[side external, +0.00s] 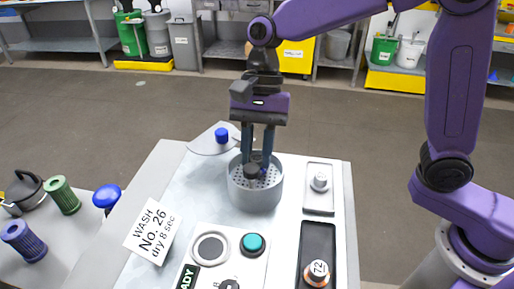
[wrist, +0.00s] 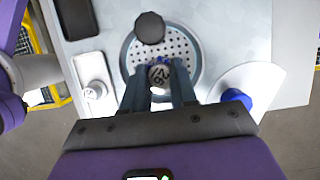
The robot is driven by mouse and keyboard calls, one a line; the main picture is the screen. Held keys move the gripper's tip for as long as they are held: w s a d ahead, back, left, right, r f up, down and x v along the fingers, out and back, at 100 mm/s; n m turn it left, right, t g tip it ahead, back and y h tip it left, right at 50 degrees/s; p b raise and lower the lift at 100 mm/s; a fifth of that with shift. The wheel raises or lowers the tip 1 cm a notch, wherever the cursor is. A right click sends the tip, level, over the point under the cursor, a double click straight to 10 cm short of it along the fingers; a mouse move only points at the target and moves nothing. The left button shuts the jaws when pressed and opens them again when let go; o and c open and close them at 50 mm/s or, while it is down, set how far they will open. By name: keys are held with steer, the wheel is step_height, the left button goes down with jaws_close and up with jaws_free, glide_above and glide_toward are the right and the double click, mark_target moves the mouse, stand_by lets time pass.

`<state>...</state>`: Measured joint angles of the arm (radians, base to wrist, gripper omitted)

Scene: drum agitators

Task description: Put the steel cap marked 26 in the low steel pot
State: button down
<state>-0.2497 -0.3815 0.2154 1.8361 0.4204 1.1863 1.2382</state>
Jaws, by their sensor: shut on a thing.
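The steel cap marked 26 (wrist: 158,75) shows between my fingers in the wrist view, its number facing the camera. My gripper (wrist: 159,80) is shut on it. In the side view my gripper (side external: 258,160) points down into the low steel pot (side external: 254,198), with its fingertips at or just inside the rim. The pot has a perforated floor and also shows in the wrist view (wrist: 192,52). A dark round knob (wrist: 150,28) stands in the pot, beside the cap. The fingers mostly hide the cap in the side view; I cannot tell whether it touches the pot floor.
A clear lid with a blue knob (side external: 221,135) lies by the pot. A small steel cap sits in a pale tray (side external: 319,204). A cap marked 72 (side external: 317,273) sits in a black tray.

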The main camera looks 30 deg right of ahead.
steer(key=shift+f, duration=0.2)
stand_by(0.6)
steer(key=c, duration=0.8)
jaws_free()
steer(key=o, duration=0.3)
steer(key=shift+r, duration=0.15)
steer(key=shift+r, duration=3.6)
